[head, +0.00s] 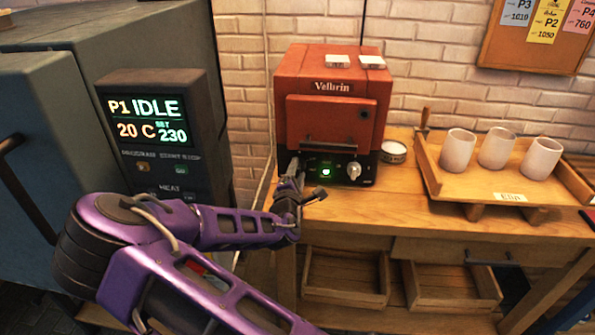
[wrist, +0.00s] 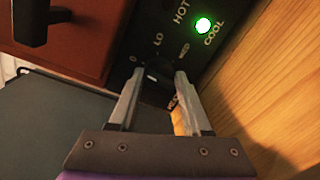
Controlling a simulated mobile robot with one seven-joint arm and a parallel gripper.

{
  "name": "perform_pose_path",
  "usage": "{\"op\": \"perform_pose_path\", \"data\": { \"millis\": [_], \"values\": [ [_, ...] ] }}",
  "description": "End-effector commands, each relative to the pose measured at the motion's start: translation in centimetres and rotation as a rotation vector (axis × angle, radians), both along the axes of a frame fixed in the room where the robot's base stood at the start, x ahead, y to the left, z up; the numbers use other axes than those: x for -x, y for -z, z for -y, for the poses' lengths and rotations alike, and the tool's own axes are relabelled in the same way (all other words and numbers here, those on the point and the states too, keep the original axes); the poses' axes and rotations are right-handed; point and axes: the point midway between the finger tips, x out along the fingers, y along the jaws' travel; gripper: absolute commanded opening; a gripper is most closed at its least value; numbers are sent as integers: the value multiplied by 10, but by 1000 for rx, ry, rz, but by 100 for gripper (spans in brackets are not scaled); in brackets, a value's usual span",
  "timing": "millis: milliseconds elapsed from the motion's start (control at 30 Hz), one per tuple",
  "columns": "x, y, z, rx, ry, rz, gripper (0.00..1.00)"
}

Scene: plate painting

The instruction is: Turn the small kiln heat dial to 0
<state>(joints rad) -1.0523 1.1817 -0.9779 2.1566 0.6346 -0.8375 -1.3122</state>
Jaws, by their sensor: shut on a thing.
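The small kiln (head: 330,92) is a red box marked Velbrin on the bench, its door shut. My gripper (head: 292,168) reaches the left end of its black control panel. In the wrist view my gripper (wrist: 156,76) is shut on the dark heat dial (wrist: 156,82), one finger on each side. The marks 0, LO and MED show around the dial, with another label partly hidden by the right finger. A small white mark shows on the dial, but I cannot tell its exact setting. In the head view the dial is hidden by my gripper.
A green light (wrist: 203,25) glows beside COOL. A silver knob (head: 353,170) sits further right on the panel. A large grey kiln with a display (head: 150,118) stands at left. A wooden tray (head: 480,188) with three cups (head: 497,148) is at right.

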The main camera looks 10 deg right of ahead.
Motion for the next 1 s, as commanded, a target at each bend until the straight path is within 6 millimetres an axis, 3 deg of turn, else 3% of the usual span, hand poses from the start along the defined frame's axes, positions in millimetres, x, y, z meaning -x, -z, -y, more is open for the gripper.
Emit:
{"op": "perform_pose_path", "data": {
  "millis": [767,800,900,1000],
  "values": [
    [-1,-4,1,98,1,-21,0],
    [-1,-5,1,98,1,-21,54],
    [-1,-4,0,97,1,-23,72],
    [-1,-3,0,96,0,-25,75]
  ]
}}
